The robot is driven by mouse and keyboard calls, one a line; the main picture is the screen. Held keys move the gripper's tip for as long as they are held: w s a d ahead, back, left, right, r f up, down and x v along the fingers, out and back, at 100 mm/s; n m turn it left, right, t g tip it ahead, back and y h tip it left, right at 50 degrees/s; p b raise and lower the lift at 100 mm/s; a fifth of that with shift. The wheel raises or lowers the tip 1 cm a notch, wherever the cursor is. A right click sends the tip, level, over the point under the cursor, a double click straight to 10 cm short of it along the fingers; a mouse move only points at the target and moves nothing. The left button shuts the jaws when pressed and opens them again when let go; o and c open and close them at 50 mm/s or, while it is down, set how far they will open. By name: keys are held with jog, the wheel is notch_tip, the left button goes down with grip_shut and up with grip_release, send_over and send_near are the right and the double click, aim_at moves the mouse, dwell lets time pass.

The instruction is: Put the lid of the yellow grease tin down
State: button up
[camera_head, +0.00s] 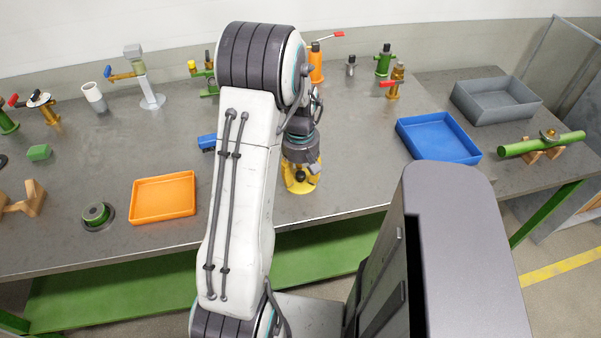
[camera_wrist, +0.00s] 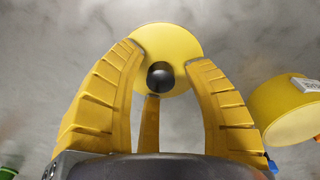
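The round yellow lid (camera_wrist: 180,40), with a black knob (camera_wrist: 160,77) at its middle, faces the wrist camera. The yellow fingers of my gripper (camera_wrist: 165,58) curve around it, their tips at its rim and apart from the knob. Whether they press on the lid or only surround it I cannot tell, nor whether the lid touches the table. The yellow grease tin (camera_wrist: 295,108), with a white label, lies to the right in the wrist view, partly out of frame. In the head view my gripper (camera_head: 300,180) is low near the bench's front edge; the yellow shapes there blend together.
An orange tray (camera_head: 163,198) and a small blue block (camera_head: 207,142) lie left of my arm. A blue tray (camera_head: 437,138) and a grey tray (camera_head: 497,100) stand at right. Several valves and fittings line the back. Bare grey bench (camera_head: 360,140) shows right of my gripper.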

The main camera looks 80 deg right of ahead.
aim_at(300, 173)
jog(key=shift+r, duration=0.1)
jog(key=shift+r, duration=0.5)
notch_tip(300, 173, up, 11)
jog(key=b, duration=0.3)
jog(key=w+a+r+n+t, duration=0.1)
jog(key=w+a+r+n, duration=0.1)
jog(key=w+a, duration=0.75)
jog(key=w+a+r+n, duration=0.2)
jog(key=w+a, duration=0.4)
jog(key=w, duration=0.6)
jog(key=a+f+n+t, duration=0.2)
jog(key=a+n, duration=0.2)
jog(key=a, duration=2)
jog(key=shift+s+a+f+n, duration=0.35)
jog(key=shift+a+f+n, duration=0.05)
jog(key=shift+r, duration=0.1)
